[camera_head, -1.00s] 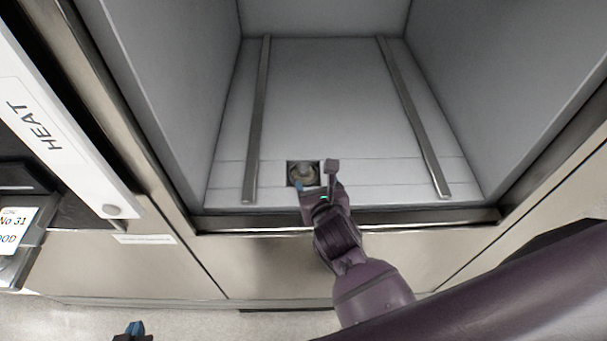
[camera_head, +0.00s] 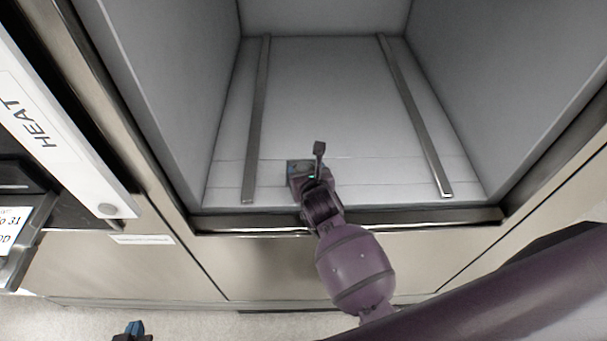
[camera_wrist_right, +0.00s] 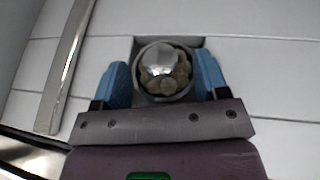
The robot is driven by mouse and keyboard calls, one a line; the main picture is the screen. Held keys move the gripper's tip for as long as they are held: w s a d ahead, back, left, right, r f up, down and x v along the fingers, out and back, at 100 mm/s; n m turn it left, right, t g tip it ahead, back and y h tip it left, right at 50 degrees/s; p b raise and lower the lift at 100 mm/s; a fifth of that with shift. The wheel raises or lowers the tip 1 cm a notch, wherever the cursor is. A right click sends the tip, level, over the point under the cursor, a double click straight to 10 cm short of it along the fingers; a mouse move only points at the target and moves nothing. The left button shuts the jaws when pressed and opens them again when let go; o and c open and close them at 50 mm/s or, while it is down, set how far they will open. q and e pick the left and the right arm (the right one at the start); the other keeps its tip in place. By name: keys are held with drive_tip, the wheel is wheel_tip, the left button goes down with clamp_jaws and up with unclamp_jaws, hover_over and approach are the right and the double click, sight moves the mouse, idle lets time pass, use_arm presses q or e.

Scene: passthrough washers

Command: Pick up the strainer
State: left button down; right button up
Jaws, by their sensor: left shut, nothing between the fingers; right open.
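The strainer (camera_wrist_right: 160,70) is a round metal piece with a shiny dome, set in a square recess in the washer floor. In the right wrist view it lies between the two blue fingertips of my right gripper (camera_wrist_right: 162,82), which is open around it with a small gap on each side. In the head view the same gripper (camera_head: 305,168) is over the recess and hides the strainer. My left gripper (camera_head: 133,331) is shut and empty at the bottom edge of the head view, low over the room floor.
The washer chamber has grey side walls and two metal rails (camera_head: 257,120) (camera_head: 414,120) on its floor. Its metal front sill (camera_head: 400,216) runs below my right arm. A panel marked HEAT (camera_head: 50,135) stands at the left. The chamber floor between the rails is otherwise clear.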

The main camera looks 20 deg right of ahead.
drive_tip(key=shift+w+f, duration=0.25)
drive_tip(key=shift+w, duration=0.3)
drive_tip(key=shift+c, duration=0.4)
drive_tip(key=c, duration=1)
drive_tip(key=shift+r, duration=0.1)
